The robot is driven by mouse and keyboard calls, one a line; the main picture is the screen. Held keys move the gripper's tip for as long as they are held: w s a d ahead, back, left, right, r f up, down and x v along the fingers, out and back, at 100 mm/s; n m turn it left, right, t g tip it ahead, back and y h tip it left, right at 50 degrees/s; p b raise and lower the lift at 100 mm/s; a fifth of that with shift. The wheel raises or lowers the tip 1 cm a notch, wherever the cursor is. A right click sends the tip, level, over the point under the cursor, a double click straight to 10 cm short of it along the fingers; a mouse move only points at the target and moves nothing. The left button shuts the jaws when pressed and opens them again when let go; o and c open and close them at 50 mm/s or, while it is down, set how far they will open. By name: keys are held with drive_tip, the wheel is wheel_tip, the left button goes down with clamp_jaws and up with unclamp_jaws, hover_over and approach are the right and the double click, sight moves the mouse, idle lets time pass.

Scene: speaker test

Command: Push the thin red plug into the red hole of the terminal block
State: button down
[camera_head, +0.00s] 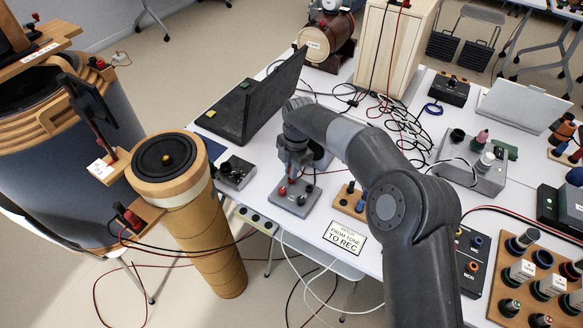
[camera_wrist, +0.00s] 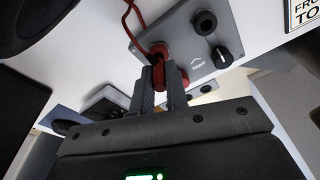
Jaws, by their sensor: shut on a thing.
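The terminal block is a grey plate (camera_head: 292,207) on the white table in the head view, with black fittings on top. In the wrist view the plate (camera_wrist: 183,32) shows a black socket and a black knob. My gripper (camera_head: 291,177) is over the block's far left part, fingers pointing down. In the wrist view my gripper (camera_wrist: 159,88) is shut on the thin red plug (camera_wrist: 159,73), whose red lead loops up to the left. Red parts show right around the plug and beside the right finger. The fingers hide the red hole, so I cannot tell whether the plug is in it.
A small grey box with knobs (camera_head: 237,173) stands left of the block. A wooden-based terminal piece (camera_head: 350,201) and a printed sign (camera_head: 345,236) are to the right. A black laptop-like panel (camera_head: 262,98) stands behind. Loose cables (camera_head: 398,122) lie further back.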

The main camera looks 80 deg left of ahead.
drive_tip(key=shift+f, duration=0.55)
drive_tip(key=c, duration=1.3)
unclamp_jaws()
drive_tip(key=shift+c, duration=0.2)
drive_tip(key=shift+r, duration=3.75)
